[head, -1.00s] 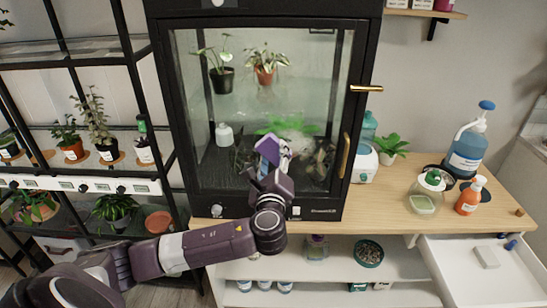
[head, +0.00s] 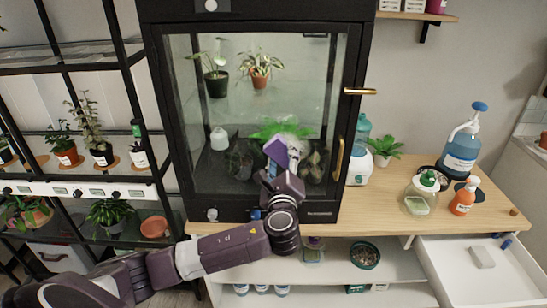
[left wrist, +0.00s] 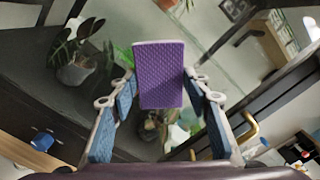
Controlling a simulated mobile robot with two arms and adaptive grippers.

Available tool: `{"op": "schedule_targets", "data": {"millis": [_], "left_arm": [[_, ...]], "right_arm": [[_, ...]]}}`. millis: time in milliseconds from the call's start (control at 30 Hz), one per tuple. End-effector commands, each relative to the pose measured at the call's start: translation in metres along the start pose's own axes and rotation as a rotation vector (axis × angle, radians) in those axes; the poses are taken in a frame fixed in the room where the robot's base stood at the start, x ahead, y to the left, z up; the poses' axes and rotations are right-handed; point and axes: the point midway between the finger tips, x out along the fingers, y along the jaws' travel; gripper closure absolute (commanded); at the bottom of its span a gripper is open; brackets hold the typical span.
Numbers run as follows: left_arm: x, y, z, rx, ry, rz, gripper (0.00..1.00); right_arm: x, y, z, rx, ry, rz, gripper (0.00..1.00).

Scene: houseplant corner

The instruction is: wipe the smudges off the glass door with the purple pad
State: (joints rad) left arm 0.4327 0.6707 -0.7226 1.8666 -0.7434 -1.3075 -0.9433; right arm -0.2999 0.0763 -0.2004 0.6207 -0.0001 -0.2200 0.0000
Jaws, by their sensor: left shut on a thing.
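The glass door (head: 275,105) is the framed front of a tall black plant cabinet, and it is shut. I cannot make out clear smudges on it, as plants and reflections show through. My left gripper (head: 283,160) is in front of the lower right part of the glass, shut on the purple pad (head: 274,152). In the left wrist view the textured purple pad (left wrist: 161,80) stands between the fingers of the left gripper (left wrist: 160,92). I cannot tell whether the pad touches the glass. My right gripper is not in view.
A gold handle (head: 339,160) and a gold latch (head: 360,91) stick out at the door's right. A wooden counter (head: 400,211) holds a blue jug (head: 462,145), an orange bottle (head: 464,197) and a green-topped jar (head: 422,190). An open white drawer (head: 500,277) juts out at right.

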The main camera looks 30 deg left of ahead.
Motion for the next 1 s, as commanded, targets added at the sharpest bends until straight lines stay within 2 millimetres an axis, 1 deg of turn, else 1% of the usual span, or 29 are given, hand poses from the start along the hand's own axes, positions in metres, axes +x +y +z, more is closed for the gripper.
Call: {"op": "schedule_targets", "data": {"millis": [267, 600, 867, 1000], "left_arm": [[0.0, -0.008, -0.007, -0.001, 0.0, -0.001, 0.75], [0.003, -0.029, -0.028, -0.001, 0.001, -0.001, 0.75], [0.003, -0.035, -0.035, -0.001, 0.002, -0.001, 0.75], [0.002, -0.044, -0.043, -0.001, 0.001, -0.002, 0.75]], "right_arm": [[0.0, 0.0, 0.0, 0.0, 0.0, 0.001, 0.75], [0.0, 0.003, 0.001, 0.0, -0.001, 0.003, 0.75], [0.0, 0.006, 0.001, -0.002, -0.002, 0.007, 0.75], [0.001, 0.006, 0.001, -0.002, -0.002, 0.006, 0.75]]}}
